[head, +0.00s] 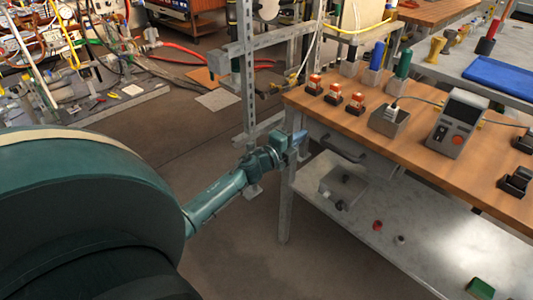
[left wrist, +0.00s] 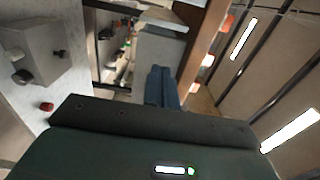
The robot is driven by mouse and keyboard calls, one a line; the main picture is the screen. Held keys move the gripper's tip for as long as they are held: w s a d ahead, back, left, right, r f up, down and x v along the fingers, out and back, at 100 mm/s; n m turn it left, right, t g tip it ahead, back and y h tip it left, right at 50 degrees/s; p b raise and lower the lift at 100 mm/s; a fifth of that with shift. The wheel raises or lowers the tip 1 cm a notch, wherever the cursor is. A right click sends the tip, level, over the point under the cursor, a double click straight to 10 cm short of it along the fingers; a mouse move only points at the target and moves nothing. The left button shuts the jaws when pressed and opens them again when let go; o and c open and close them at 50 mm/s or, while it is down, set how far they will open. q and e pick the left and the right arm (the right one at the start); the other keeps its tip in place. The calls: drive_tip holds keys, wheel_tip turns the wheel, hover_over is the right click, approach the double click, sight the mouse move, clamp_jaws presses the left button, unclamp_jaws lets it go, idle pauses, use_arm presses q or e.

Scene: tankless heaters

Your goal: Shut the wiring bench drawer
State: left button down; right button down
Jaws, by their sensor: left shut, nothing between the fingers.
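The wiring bench (head: 440,145) has a wooden top and stands at the right of the head view. Its drawer (head: 320,134) is under the front edge of the top, with a dark bar handle (head: 345,150). How far the drawer stands out is hard to tell. My left gripper (head: 298,138) is at the bench's left front corner, just left of the drawer and its handle. Its blue fingers (left wrist: 162,84) are together and empty in the left wrist view, in front of a pale grey panel (left wrist: 160,50). Contact cannot be told. My right gripper is out of view.
Orange-and-white connectors (head: 335,92), a plugged socket box (head: 390,117) and a grey meter (head: 457,122) stand on the top. A grey box (head: 343,187) sits on the lower shelf (head: 400,225). A metal frame post (head: 246,70) rises behind my gripper.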

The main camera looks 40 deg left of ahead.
use_arm(q)
drive_tip(key=s, duration=1)
drive_tip(key=shift+s+a, duration=0.15)
drive_tip(key=shift+a, duration=0.3)
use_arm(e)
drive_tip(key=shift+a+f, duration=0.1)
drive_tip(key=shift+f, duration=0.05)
